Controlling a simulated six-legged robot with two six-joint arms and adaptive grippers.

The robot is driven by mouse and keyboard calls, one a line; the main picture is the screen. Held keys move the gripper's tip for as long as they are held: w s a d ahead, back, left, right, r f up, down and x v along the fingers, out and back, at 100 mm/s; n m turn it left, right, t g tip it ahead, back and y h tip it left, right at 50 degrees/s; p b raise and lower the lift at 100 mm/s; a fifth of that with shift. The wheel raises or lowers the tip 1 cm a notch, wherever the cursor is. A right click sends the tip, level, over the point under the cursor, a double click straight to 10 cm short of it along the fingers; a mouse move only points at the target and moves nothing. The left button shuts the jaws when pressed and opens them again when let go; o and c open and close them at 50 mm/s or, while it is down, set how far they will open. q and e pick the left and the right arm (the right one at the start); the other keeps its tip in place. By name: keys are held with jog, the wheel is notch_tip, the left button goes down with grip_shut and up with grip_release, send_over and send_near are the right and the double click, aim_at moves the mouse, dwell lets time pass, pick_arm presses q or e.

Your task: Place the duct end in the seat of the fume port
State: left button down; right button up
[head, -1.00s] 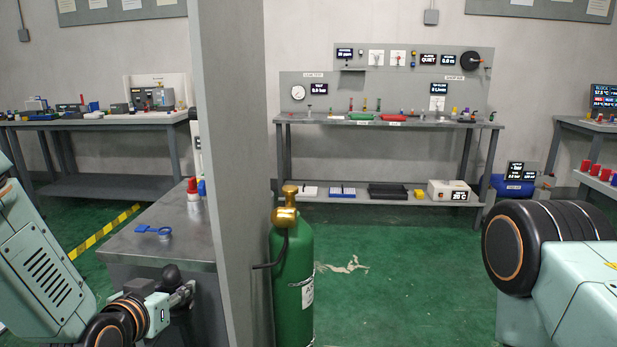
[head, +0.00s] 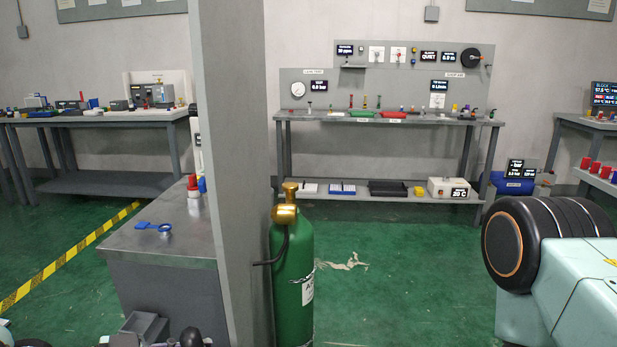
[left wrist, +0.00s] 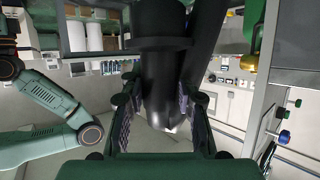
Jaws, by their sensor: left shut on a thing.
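The black duct end (left wrist: 165,82) shows in the left wrist view as a thick dark cylinder. My left gripper (left wrist: 159,100) is shut on it, with one finger on each side. The duct end's paler rim is toward the bottom of that view. In the head view only small dark and grey parts show at the bottom left edge, and I cannot tell the gripper or the duct end there. I cannot make out the fume port or its seat in either view. My right gripper is out of view.
A grey bench (head: 125,245) at the left bears a blue ring piece (head: 153,228) and red and blue capped items. A grey partition (head: 230,150) and green gas cylinder (head: 290,260) stand beside it. The long bench (head: 400,121) is at the back. Green floor is open in the middle.

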pick_arm(q)
jog(key=shift+s+r, duration=0.1)
jog(key=shift+s, duration=0.55)
jog(key=shift+a+t, duration=0.3)
jog(key=shift+a, duration=0.1)
notch_tip(320, 180, down, 6)
jog(key=s, duration=0.1)
jog(key=shift+s+n, duration=0.3)
jog(key=shift+s, duration=0.05)
